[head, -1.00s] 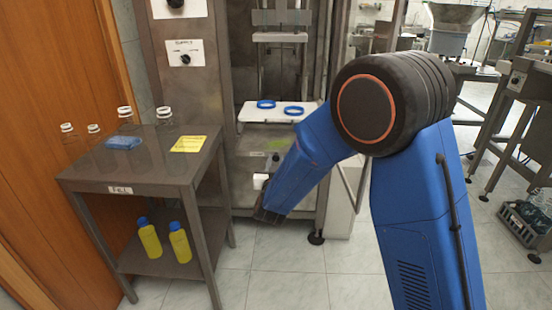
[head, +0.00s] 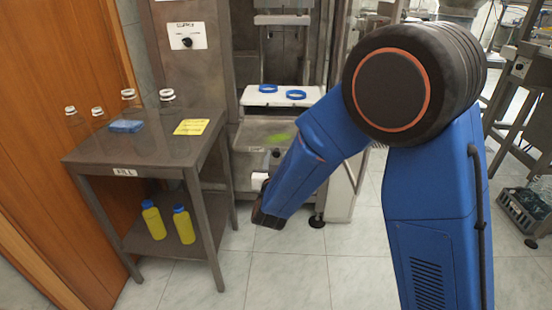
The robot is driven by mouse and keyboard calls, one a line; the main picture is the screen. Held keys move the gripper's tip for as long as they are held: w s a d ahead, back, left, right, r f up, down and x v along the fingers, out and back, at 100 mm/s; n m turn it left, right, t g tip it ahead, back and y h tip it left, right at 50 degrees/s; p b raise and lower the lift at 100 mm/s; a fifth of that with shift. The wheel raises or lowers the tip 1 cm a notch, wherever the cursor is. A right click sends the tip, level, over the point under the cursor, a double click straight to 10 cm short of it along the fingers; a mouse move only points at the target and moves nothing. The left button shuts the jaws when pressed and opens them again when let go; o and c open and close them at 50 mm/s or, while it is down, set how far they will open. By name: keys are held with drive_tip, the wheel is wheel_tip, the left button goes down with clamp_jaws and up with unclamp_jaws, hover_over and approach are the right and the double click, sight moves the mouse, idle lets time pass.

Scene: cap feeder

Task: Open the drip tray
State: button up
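The drip tray (head: 255,134) appears as a grey metal pan with a green patch, low in the steel machine below the white shelf. A dark round knob shows at its front, and a white piece (head: 260,180) shows lower down. I cannot tell how far the tray is pulled out. My gripper (head: 262,216) hangs at the lower end of my blue arm, in front of the machine and below the tray. It is dark and seen from behind, so its fingers and their opening are hidden. My forearm covers the right part of the machine's lower front.
A steel side table (head: 150,150) with clear bottles, a blue sponge (head: 126,126) and a yellow note (head: 191,127) stands left. Its lower shelf holds two yellow bottles (head: 183,226). Two blue rings (head: 296,95) lie on the white shelf (head: 262,99). The tiled floor in front is clear.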

idle(0.3)
drive_tip(key=s, duration=1.7)
drive_tip(key=shift+s+d, duration=0.2)
drive_tip(key=shift+d, duration=0.1)
drive_tip(key=w+d+r+g+y, duration=0.2)
drive_tip(key=d+r+g+y, duration=0.35)
drive_tip(key=d, duration=0.65)
drive_tip(key=s+d+g+h, duration=0.2)
drive_tip(key=s+d, duration=0.6)
drive_tip(key=s+d+g+h, duration=0.2)
drive_tip(key=s+d+g, duration=0.1)
drive_tip(key=s+d, duration=0.4)
drive_tip(key=s+d+g+h, duration=0.2)
drive_tip(key=s+d, duration=0.6)
drive_tip(key=d, duration=0.1)
drive_tip(key=shift+s+r+g, duration=0.2)
drive_tip(key=shift+s+g, duration=0.15)
